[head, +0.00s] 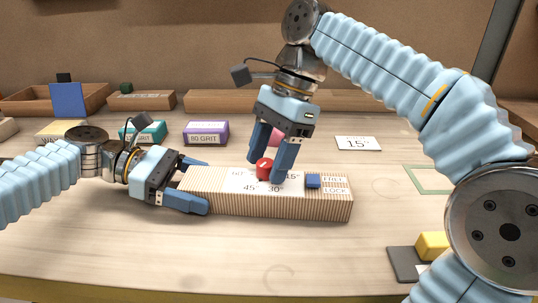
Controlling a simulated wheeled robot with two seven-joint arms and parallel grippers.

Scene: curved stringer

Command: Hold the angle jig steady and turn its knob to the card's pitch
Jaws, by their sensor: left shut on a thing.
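The angle jig (230,205) is a long ribbed wooden block lying on the bench. Its white top face shows 60, 45, 30 and 15 degree marks, a red knob (264,168) and a blue slider (313,181) beside the words FREE and LOCK. My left gripper (200,183) is shut on the jig's left end, one finger along the near side. My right gripper (268,167) points down at the knob, its fingers apart on either side of it. I cannot tell whether they press on it. The white card (358,144) behind the jig reads 15°.
A purple 80 GRIT box (206,132) and a teal box (150,132) stand behind the jig. Wooden trays (30,105) line the back. A yellow block (432,245) on a dark pad is at front right. The bench front is clear.

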